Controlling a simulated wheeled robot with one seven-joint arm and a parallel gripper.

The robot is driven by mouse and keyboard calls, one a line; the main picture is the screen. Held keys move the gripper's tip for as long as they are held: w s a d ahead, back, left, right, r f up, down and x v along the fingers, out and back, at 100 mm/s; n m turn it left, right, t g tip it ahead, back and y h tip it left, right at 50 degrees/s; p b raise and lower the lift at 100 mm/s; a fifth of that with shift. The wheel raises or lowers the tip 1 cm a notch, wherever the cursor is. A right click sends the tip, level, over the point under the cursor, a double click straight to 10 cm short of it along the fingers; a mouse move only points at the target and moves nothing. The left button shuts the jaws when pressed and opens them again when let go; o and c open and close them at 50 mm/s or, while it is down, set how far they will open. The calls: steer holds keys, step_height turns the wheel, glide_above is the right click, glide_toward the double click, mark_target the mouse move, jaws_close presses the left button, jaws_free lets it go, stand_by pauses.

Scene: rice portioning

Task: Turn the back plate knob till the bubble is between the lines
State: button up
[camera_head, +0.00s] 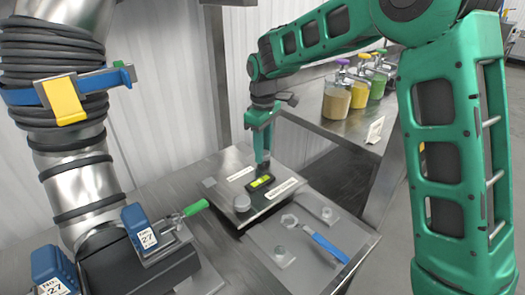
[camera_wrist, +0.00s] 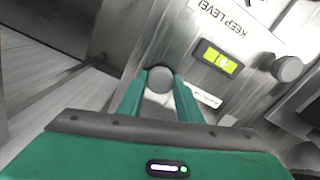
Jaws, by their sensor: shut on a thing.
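A metal plate (camera_head: 222,170) bears a black spirit level (camera_head: 262,183) with a yellow-green vial; the level also shows in the wrist view (camera_wrist: 217,59). A small bright bubble shows in the vial, but I cannot tell surely how it lies against the lines. My gripper (camera_head: 262,165) is at the plate's back edge, pointing down. In the wrist view its fingers (camera_wrist: 158,84) are shut on the round grey back knob (camera_wrist: 160,79), one on each side. A second grey knob (camera_wrist: 287,69) stands on the level's other side; it shows at the plate's front left in the head view (camera_head: 242,203).
A lower metal surface with a blue-handled wrench (camera_head: 328,247) lies in front of the plate. Several jars (camera_head: 337,101) stand on a back counter.

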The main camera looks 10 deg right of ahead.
steer(key=m, duration=0.4)
steer(key=shift+w+d+r+m, duration=0.1)
steer(key=shift+w+m, duration=0.05)
steer(key=shift+m, duration=0.25)
steer(key=m, duration=0.4)
steer(key=shift+w+m, duration=0.1)
steer(key=shift+m, duration=0.2)
steer(key=o, duration=0.8)
steer(key=shift+o, duration=1.2)
step_height(320, 180, up, 11)
steer(key=shift+f, duration=0.2)
